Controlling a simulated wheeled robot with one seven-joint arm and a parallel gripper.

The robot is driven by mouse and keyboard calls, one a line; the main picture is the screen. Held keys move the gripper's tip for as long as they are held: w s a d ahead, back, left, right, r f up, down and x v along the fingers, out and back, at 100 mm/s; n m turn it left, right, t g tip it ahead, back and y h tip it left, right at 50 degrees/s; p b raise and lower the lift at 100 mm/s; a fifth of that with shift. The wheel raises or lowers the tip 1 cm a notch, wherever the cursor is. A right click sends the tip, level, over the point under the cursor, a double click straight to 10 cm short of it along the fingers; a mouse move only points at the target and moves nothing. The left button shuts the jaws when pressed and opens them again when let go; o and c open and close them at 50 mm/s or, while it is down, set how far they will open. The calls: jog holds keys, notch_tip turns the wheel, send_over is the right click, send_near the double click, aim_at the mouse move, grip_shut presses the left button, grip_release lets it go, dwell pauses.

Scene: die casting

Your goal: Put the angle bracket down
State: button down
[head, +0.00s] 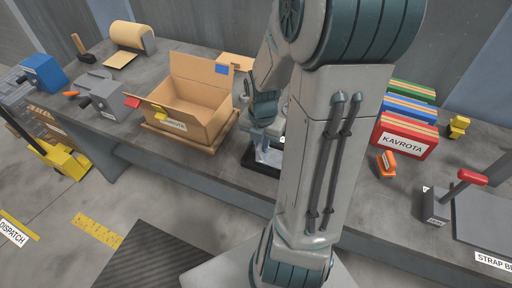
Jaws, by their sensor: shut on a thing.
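My gripper (263,122) hangs over the workbench, right of the open cardboard box, partly hidden behind my own arm. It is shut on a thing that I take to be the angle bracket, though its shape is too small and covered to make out. Just below it are a pale grey-blue piece (268,154) and a dark flat base (260,167) on the bench. I cannot tell whether the held part touches them.
The open cardboard box (196,96) stands left on the workbench (236,182). Red, blue and green cartons (405,137) stand right of my arm, with an orange tool (386,164) in front. A grey vise-like device (101,97) and a paper roll (128,36) are farther left.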

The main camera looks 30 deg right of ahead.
jog(key=w+f, duration=0.2)
jog(key=w, duration=0.1)
jog(key=w+f, duration=0.1)
jog(key=w, duration=0.1)
jog(key=shift+d, duration=0.3)
jog(key=shift+f+b, duration=0.45)
jog(key=shift+f, duration=1.55)
jog(key=shift+f, duration=0.2)
jog(key=c, duration=1.8)
grip_release()
jog(key=shift+o, duration=0.2)
jog(key=shift+r, duration=0.1)
